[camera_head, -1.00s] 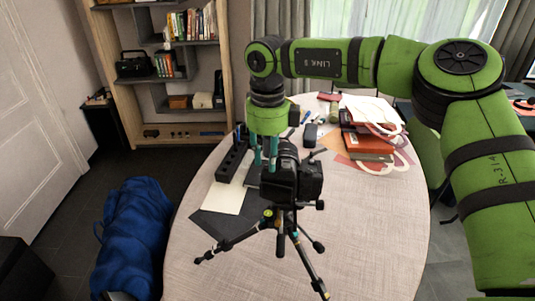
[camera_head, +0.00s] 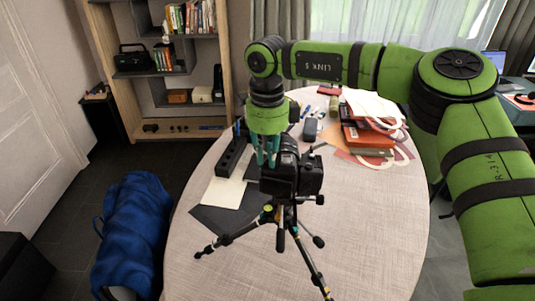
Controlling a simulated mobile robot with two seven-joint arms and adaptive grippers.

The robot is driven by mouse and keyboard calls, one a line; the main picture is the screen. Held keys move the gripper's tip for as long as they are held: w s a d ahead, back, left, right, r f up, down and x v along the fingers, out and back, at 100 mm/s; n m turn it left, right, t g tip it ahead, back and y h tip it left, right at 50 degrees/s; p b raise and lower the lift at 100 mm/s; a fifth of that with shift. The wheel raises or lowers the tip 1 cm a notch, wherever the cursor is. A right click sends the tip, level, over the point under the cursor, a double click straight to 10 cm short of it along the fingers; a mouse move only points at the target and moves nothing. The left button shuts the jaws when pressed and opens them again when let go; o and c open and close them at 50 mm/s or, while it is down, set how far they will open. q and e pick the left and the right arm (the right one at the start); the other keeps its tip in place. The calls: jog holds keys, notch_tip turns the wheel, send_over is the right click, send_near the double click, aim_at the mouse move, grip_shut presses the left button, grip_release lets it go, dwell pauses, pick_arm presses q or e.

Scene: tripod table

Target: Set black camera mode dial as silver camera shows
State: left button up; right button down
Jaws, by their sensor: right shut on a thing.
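The black camera (camera_head: 303,178) is mounted on a small tripod (camera_head: 281,219) that stands on the round table. My right gripper (camera_head: 268,158) reaches down from above, with teal fingers at the top left of the black camera. Its fingertips meet the camera's top, where the mode dial is too small and too covered to make out. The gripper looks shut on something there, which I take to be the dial. I cannot pick out a silver camera in this view. My left gripper is not in view.
The round table (camera_head: 375,235) is clear at front right. Beside the tripod lie a black slotted block (camera_head: 231,157) and paper sheets (camera_head: 226,191). Books and papers (camera_head: 369,137) are stacked at the back right.

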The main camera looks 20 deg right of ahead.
dwell(0.3)
jog(key=c, duration=1.5)
grip_release()
jog(key=shift+o, duration=0.2)
